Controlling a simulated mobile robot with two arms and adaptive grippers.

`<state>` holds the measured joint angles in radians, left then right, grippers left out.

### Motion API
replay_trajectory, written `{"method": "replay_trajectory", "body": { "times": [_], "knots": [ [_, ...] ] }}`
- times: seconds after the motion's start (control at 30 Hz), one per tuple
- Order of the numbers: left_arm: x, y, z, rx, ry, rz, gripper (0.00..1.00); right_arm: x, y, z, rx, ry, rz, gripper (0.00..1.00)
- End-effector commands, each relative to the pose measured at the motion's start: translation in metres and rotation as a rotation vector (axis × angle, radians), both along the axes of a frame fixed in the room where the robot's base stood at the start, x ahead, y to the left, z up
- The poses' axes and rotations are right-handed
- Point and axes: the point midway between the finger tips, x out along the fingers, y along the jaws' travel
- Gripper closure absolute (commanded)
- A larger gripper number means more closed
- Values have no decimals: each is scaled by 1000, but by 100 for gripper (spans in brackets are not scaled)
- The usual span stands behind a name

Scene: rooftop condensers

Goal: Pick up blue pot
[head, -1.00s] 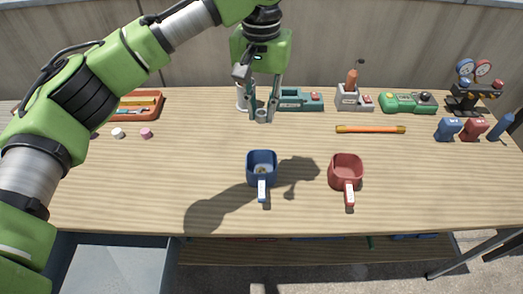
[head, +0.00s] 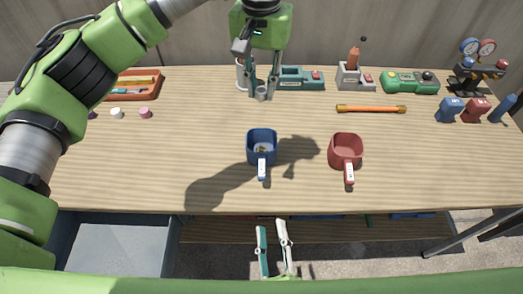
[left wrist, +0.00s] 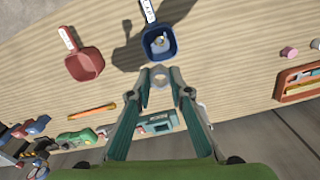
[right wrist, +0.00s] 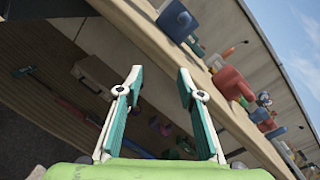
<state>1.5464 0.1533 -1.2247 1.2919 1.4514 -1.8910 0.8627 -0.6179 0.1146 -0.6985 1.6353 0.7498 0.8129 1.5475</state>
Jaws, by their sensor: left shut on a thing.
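The blue pot (head: 262,136) stands upright on the wooden table, its handle pointing to the front edge. A small metallic thing lies inside it. The pot also shows in the left wrist view (left wrist: 159,52). My left gripper (head: 262,92) is behind the pot, apart from it, and shut on a small grey ring-shaped piece (left wrist: 160,77). My right gripper (head: 273,224) is open and empty in front of the table's front edge, below the pot in the head view. Its spread fingers show in the right wrist view (right wrist: 158,82).
A red pot (head: 345,150) stands right of the blue pot. An orange stick (head: 371,109) lies behind it. A tool tray (head: 137,86), a green device (head: 410,83) and gauges line the back. Blue (head: 449,110) and red containers stand at right. The left front table is clear.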

Motion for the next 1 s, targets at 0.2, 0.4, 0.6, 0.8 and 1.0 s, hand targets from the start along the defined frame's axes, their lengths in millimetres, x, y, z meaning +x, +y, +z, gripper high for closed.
{"method": "replay_trajectory", "body": {
  "times": [0.2, 0.4, 0.6, 0.8, 1.0],
  "knots": [
    [0, 0, 0, 0, 0, 0, 100, 21, 18, 60, 524, -2, -92, 65],
    [0, 0, 0, 0, 0, 0, 100, 33, 30, 70, 675, 23, -100, 65],
    [0, 0, 0, 0, 0, 0, 100, 68, 31, 71, 684, 24, -100, 65],
    [0, 0, 0, 0, 0, 0, 100, 92, 31, 71, 680, 26, -98, 65],
    [0, 0, 0, 0, 0, 0, 100, 109, 28, 74, 678, 23, -99, 65]
  ]
}}
